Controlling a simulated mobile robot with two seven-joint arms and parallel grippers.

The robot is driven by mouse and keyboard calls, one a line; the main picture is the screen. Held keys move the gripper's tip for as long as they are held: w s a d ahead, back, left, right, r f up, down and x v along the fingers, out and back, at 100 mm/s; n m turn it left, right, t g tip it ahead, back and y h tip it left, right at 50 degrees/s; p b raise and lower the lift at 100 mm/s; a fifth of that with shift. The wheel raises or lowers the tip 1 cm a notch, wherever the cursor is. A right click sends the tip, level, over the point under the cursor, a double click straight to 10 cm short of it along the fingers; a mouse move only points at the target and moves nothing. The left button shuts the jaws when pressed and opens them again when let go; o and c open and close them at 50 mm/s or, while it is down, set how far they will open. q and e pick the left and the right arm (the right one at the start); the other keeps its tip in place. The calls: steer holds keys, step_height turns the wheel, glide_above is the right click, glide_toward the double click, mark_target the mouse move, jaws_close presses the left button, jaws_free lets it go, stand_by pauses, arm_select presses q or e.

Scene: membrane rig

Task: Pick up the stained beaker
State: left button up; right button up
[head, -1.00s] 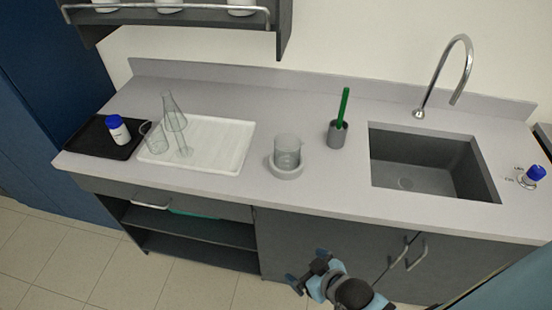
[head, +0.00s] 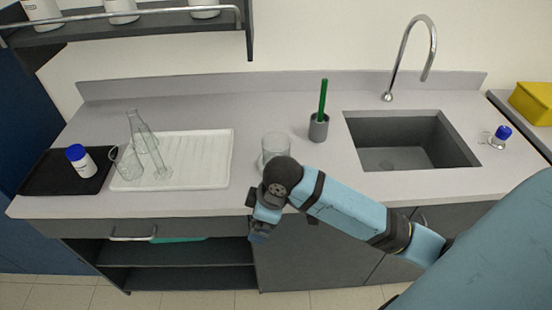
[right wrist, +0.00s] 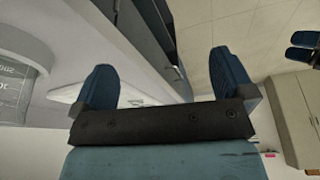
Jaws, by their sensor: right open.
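A clear glass beaker (head: 276,146) stands upright near the counter's front, left of the brush pot. The arm partly hides its lower part and the pale round base under it. Another clear beaker (head: 126,163) is tilted on the white draining tray (head: 212,160). I cannot make out a stain on either. My right gripper (head: 257,218) is in front of the counter edge, just below and left of the standing beaker, apart from it. In the right wrist view its fingers (right wrist: 163,75) are spread and empty, and a marked glass beaker (right wrist: 14,88) shows at the left edge.
A flask (head: 141,133) and a cylinder share the draining tray. A black tray (head: 40,178) holds a blue-capped bottle (head: 80,160). A green brush (head: 322,97) stands in a grey pot (head: 318,128); the sink (head: 400,130) is to its right. A shelf (head: 130,30) overhangs the left.

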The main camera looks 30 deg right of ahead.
steer(key=w+d+r+n+g+h, duration=0.2)
steer(key=w+d+r, duration=1.2)
steer(key=w+d, duration=0.2)
glide_toward(276, 147)
steer(key=s+a+f, duration=0.1)
steer(key=s+a, duration=0.1)
steer(key=s, duration=0.1)
steer(key=shift+w+a+f+p, duration=0.1)
steer(key=shift+f+p, duration=0.15)
steer(key=shift+f, duration=1.15)
steer(key=shift+w+f+p, duration=0.1)
steer(key=shift+f+p, duration=0.15)
steer(key=shift+f, duration=1.15)
steer(key=shift+s, duration=0.1)
steer(key=shift+c, duration=0.5)
steer(key=c, duration=0.7)
